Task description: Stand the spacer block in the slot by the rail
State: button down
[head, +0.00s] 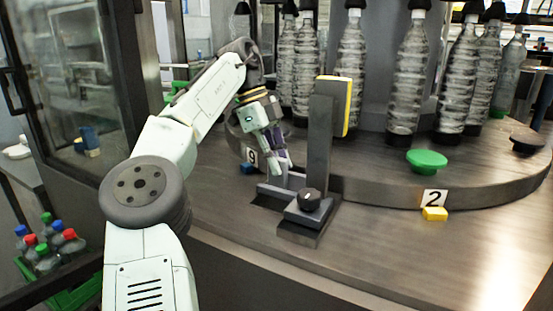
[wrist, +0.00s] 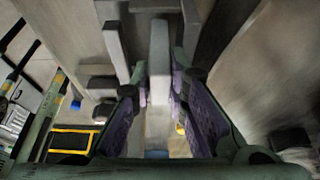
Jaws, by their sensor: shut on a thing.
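A long light-grey block, which I take to be the spacer block (wrist: 158,62), lies between the purple-padded fingers of my gripper (wrist: 159,75) in the wrist view. My gripper (head: 284,166) is shut on it and points down at the low grey rail fixture (head: 270,189) in the head view. In that view the block is mostly hidden by the fingers and fixture. Grey bars (wrist: 116,45) stand close beside the block in the wrist view. The slot itself is not clear, and I cannot tell whether the block touches its walls.
A dark upright post (head: 319,145) with a yellow pad (head: 347,105) and a black knob (head: 309,199) stands just right of my gripper. Clear bottles (head: 409,80) line the round table behind.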

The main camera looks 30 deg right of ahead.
jog(key=shift+f, duration=0.4)
jog(key=c, duration=1.5)
grip_release()
